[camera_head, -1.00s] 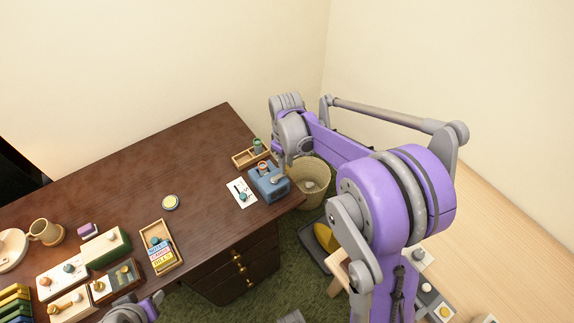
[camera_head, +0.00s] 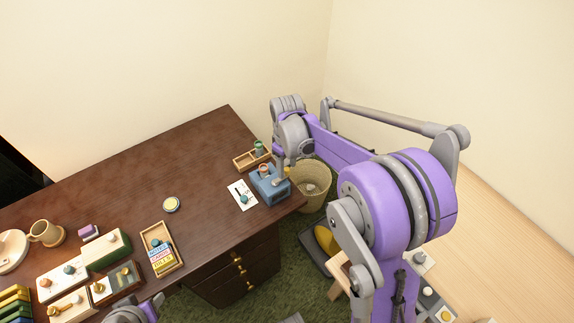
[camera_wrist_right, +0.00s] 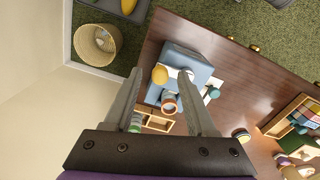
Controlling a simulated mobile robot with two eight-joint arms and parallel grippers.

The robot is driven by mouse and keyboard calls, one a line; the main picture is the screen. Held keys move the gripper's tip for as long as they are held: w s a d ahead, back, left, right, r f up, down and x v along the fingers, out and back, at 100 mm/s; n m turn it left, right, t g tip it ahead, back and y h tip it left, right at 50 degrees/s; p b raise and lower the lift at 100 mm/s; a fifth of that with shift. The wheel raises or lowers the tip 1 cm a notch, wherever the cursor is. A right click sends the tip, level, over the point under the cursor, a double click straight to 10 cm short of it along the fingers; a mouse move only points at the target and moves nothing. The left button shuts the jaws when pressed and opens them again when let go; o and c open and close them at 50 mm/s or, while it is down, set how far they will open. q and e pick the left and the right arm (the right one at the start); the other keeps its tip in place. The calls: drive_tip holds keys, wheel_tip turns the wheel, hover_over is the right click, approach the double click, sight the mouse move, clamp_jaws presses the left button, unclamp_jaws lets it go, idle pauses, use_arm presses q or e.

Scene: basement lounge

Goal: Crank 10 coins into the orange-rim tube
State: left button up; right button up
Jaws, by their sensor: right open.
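The blue coin machine (camera_head: 268,188) stands at the desk's right corner; it also shows in the wrist view (camera_wrist_right: 190,62). A yellow-orange crank knob (camera_wrist_right: 160,74) sits on its side. The orange-rim tube (camera_wrist_right: 169,104) stands upright at the machine; its rim also shows in the head view (camera_head: 264,169). My right gripper (camera_wrist_right: 158,77) is open, its fingers either side of the knob in the wrist view; contact cannot be told. In the head view the right gripper (camera_head: 284,168) is partly hidden by its wrist. Coins inside the tube cannot be made out. My left gripper's fingers do not show.
A wooden tray (camera_head: 242,163) with a green-rim tube (camera_head: 259,147) stands behind the machine. A white card (camera_head: 238,190) lies beside it. A wicker basket (camera_head: 322,196) is on the floor. A round tin (camera_head: 171,205) lies mid-desk; boxes and a mug (camera_head: 45,232) crowd the left.

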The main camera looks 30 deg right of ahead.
sight(287, 169)
wheel_tip(287, 169, up, 11)
drive_tip(key=shift+p, duration=0.3)
drive_tip(key=shift+f, duration=0.2)
wheel_tip(287, 169, down, 11)
drive_tip(key=b, duration=0.4)
drive_tip(key=shift+r, duration=0.15)
idle(0.3)
clamp_jaws()
